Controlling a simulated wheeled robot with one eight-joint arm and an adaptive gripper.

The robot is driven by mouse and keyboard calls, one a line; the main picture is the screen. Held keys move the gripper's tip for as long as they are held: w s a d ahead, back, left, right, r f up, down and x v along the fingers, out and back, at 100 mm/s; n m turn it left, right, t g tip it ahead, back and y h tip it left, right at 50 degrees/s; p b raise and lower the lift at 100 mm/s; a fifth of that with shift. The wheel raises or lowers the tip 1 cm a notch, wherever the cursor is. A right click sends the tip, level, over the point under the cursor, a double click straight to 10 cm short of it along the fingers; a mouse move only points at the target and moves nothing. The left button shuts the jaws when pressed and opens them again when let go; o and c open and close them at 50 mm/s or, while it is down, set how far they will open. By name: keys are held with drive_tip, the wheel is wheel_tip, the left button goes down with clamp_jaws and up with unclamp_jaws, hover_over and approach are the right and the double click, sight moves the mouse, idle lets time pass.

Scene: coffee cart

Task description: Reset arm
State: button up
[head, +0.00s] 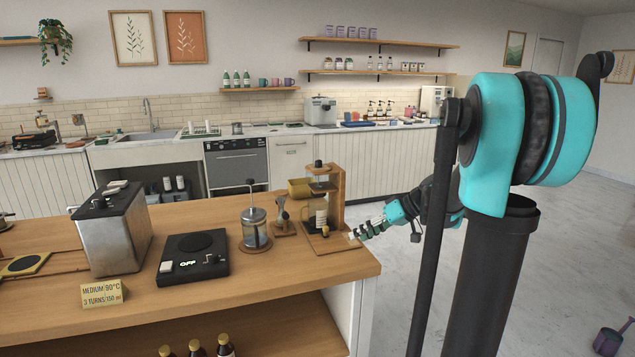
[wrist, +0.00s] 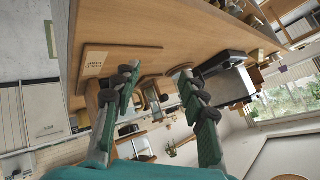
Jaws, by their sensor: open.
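My gripper (head: 357,231) is at the right end of the wooden counter in the head view, beside the wooden coffee stand (head: 338,200). In the wrist view my gripper (wrist: 158,84) has its two green-padded fingers spread wide apart, with nothing held between them. My teal and black arm reaches in from the right side of the head view. In the wrist view the counter top (wrist: 160,35) lies beyond the fingertips, and a wooden board with a small label (wrist: 95,62) is near the left finger.
On the counter are a French press (head: 255,230), a black scale (head: 194,257) reading OFF, a metal box-shaped appliance (head: 113,230) and a yellow sign (head: 102,293). The floor (head: 400,290) right of the counter is mostly open. A purple object (head: 608,342) lies at the lower right.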

drive_tip(key=s+d+f+m+h, duration=0.2)
drive_tip(key=s+f+h, duration=0.1)
drive_tip(key=s+f, duration=0.2)
drive_tip(key=s+d+f+m+h, duration=0.1)
drive_tip(key=s+f, duration=0.4)
drive_tip(key=s, duration=0.5)
drive_tip(key=s+d+f+m+t+h, duration=0.1)
drive_tip(key=s+d+f+m+h, duration=0.1)
drive_tip(key=s+f+h, duration=0.3)
drive_tip(key=s+f+m, duration=0.1)
drive_tip(key=s, duration=0.1)
drive_tip(key=shift+s+d+m, duration=0.3)
drive_tip(key=shift+s+d, duration=0.05)
drive_tip(key=shift+s, duration=0.05)
